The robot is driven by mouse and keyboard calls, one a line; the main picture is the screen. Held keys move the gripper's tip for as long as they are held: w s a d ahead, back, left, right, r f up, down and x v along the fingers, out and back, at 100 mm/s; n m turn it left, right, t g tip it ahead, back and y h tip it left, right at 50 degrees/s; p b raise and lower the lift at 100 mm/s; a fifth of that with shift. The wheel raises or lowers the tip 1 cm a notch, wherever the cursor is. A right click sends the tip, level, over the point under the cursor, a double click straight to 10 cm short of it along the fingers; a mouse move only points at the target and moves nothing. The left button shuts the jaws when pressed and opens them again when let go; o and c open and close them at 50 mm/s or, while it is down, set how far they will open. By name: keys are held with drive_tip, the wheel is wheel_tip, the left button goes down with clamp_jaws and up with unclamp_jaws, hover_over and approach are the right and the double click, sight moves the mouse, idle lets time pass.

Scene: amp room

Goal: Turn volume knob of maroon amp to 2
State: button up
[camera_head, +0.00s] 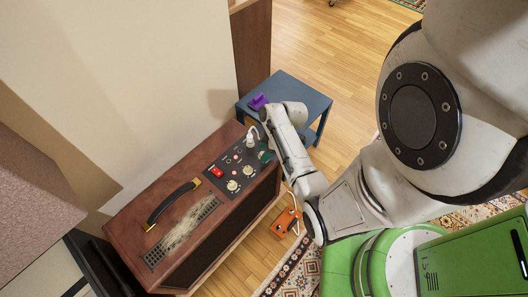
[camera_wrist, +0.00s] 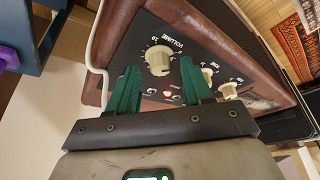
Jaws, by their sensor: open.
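The maroon amp (camera_head: 185,218) stands at the lower left in the head view, with a black control panel on its top. In the wrist view its cream volume knob (camera_wrist: 158,60) sits beside the word VOLUME, with numbers around it. I cannot tell which number the knob points to. My gripper (camera_wrist: 160,68) is open, with one green finger on each side of the volume knob in the picture. Whether the fingers touch it is unclear. In the head view my gripper (camera_head: 262,150) is over the panel's far right end.
Two smaller cream knobs (camera_wrist: 228,90) and a lit red lamp (camera_wrist: 168,94) are close to the right finger. A red switch (camera_head: 216,171) and a handle (camera_head: 172,203) are on the amp. A blue table (camera_head: 285,90) with a purple object (camera_head: 258,101) stands behind; an orange pedal (camera_head: 285,222) lies on the floor.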

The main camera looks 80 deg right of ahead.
drive_tip(key=shift+w+f, duration=0.2)
drive_tip(key=shift+f, duration=0.3)
clamp_jaws()
